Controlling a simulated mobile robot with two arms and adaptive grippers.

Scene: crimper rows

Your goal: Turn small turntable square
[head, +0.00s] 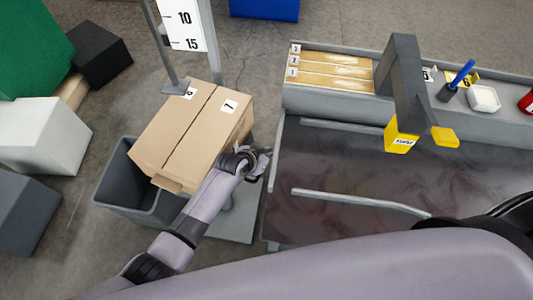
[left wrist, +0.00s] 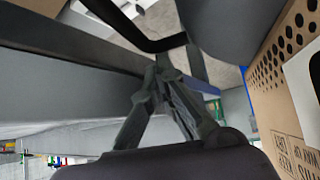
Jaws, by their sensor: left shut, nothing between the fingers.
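A brown cardboard box (head: 190,130) with a label marked 7 sits tilted relative to the bench in the head view. What it rests on is mostly hidden under it, so I cannot make out the turntable itself. A grey base plate (head: 237,222) shows on the floor below it. My left gripper (head: 262,162) is at the box's lower right corner, between box and bench; I cannot tell whether it touches the box. In the left wrist view its fingers (left wrist: 162,68) are shut and empty, with the box (left wrist: 285,95) close on the right. My right gripper is out of view.
A dark-topped bench (head: 340,170) with a metal rail and a grey post with yellow parts (head: 402,138) stands right. A grey bin (head: 128,195) is under the box's left side. A scale post (head: 182,25) stands behind. White, green and dark blocks lie left.

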